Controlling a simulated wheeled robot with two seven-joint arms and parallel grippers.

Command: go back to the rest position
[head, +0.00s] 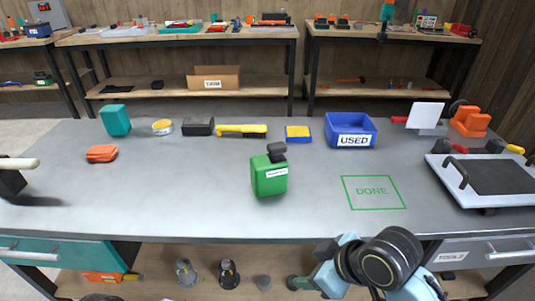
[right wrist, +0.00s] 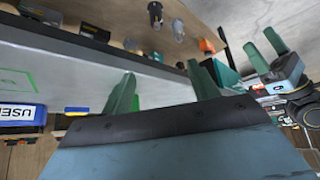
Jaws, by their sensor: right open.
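My right gripper (right wrist: 164,85) is open and empty in the right wrist view, its two green fingers spread apart. In the head view the right arm (head: 380,262) is folded low at the bottom right, in front of the bench's near edge. My left gripper (right wrist: 261,42) shows at the right of the right wrist view, with its green fingers apart and nothing between them. It is out of the head view.
The grey bench (head: 200,205) carries a green canister (head: 269,178) with a black cap, left of the empty DONE square (head: 374,192). A blue USED bin (head: 350,130) and several small items line the back. A white tray-like panel (head: 485,178) stands right.

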